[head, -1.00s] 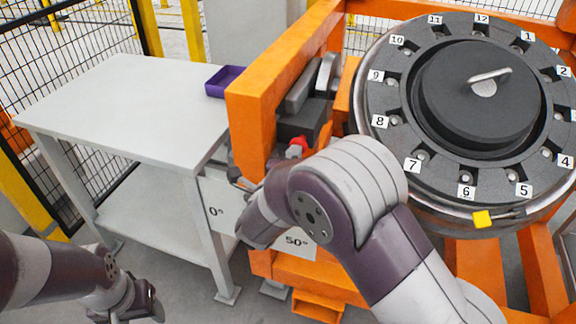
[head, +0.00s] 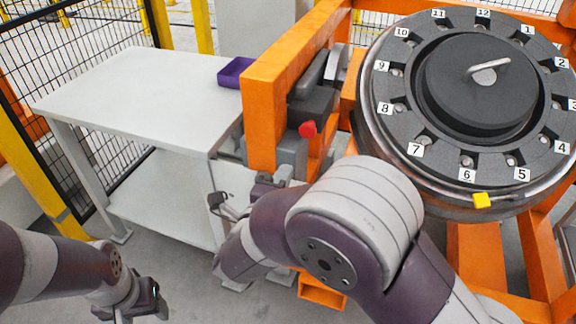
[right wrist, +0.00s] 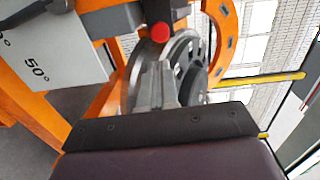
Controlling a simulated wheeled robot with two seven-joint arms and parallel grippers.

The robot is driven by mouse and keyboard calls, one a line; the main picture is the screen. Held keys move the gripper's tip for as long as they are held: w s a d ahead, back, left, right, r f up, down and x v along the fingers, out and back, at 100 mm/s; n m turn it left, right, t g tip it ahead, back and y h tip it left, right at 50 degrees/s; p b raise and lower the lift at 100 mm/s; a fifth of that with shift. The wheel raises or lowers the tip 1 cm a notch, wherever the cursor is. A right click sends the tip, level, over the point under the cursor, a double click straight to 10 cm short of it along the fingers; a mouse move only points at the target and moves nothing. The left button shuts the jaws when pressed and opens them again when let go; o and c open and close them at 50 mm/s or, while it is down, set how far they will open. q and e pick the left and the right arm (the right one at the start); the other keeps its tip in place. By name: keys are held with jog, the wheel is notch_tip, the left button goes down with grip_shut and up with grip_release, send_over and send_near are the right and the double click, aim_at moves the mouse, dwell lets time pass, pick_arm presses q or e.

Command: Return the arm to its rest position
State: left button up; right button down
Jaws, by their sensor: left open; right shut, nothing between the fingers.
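My left gripper (head: 140,302) is low at the left in the head view, open and empty, clear of the table. My right arm (head: 350,215) reaches across the lower middle, in front of the orange frame. My right gripper (right wrist: 153,88) shows in the right wrist view with its fingers together and nothing between them. It points towards the gantry, near the red knob (right wrist: 160,32); whether it touches anything I cannot tell. In the head view the right gripper is hard to make out among the parts behind it.
The orange frame (head: 262,110) carries a dark round dial (head: 400,125) with numbered slots and a yellow marker (head: 482,200). The red knob (head: 308,129) is beside it. A grey table (head: 130,90) with a purple tray (head: 232,72) stands left. A mesh fence (head: 60,60) is behind.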

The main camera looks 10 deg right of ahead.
dwell(0.5)
jog(key=s+a+f+n+g+y, duration=0.25)
jog(key=a+f+n+y, duration=0.3)
jog(key=n, duration=0.35)
jog(key=s+a+f+n+g+y, duration=0.2)
jog(key=a+f+n+g+y, duration=0.3)
jog(key=n, duration=0.5)
jog(key=s+d+f+n+g, duration=0.3)
jog(key=s+d+n+g, duration=0.35)
jog(key=s+d, duration=0.65)
jog(key=d+r+p, duration=0.2)
jog(key=r+p, duration=0.9)
jog(key=r, duration=0.1)
jog(key=w+d+r+h+p, duration=0.1)
jog(key=d+r+p, duration=0.1)
jog(key=r+p, duration=0.9)
jog(key=shift+w+d+r+m+t, duration=0.15)
jog(key=shift+w+r+m+t, duration=0.2)
jog(key=shift+m, duration=0.1)
